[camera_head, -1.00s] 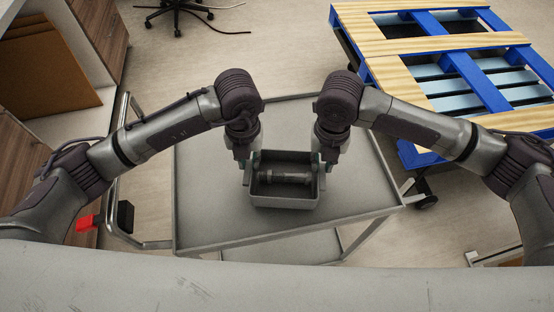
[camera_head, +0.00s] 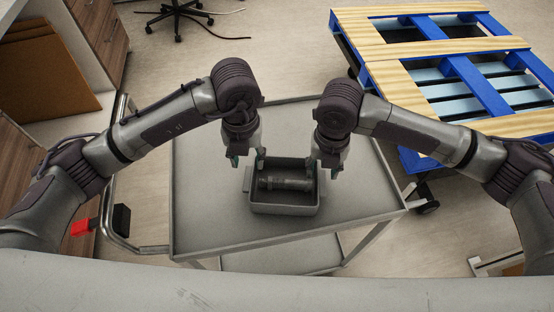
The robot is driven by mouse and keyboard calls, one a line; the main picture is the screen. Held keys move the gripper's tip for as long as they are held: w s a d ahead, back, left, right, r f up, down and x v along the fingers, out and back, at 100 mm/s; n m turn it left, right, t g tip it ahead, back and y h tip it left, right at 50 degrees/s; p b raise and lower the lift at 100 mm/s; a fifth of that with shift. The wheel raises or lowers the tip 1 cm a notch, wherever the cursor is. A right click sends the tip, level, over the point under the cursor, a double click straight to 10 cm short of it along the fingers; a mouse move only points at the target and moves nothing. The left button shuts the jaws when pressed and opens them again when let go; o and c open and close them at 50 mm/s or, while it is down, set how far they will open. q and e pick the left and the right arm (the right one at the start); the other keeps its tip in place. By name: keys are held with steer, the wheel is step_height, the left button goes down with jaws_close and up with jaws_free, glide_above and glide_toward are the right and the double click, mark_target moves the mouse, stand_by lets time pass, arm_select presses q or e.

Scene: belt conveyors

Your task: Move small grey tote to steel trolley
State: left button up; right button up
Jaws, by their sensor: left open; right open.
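The small grey tote (camera_head: 284,209) stands upright on the top of the steel trolley (camera_head: 205,215), near its middle. A dark metal cylindrical part (camera_head: 285,184) lies inside the tote. My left gripper (camera_head: 247,161) is open, just above and beside the tote's left back corner. My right gripper (camera_head: 329,165) is open, just above and beside the tote's right back corner. Both grippers look empty and apart from the tote, though their exact gap to its rim is hard to judge.
A blue and wood pallet-like platform (camera_head: 440,45) on castors stands at the back right. Wooden cabinets (camera_head: 98,35) stand at the left. A wheeled chair base (camera_head: 178,14) is at the back. The trolley's handle (camera_head: 118,225) is on its left side. Free trolley surface surrounds the tote.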

arm_select(q)
step_height(320, 180, up, 8)
steer(key=shift+r, duration=0.15)
arm_select(e)
step_height(320, 180, up, 12)
stand_by(0.4)
stand_by(0.5)
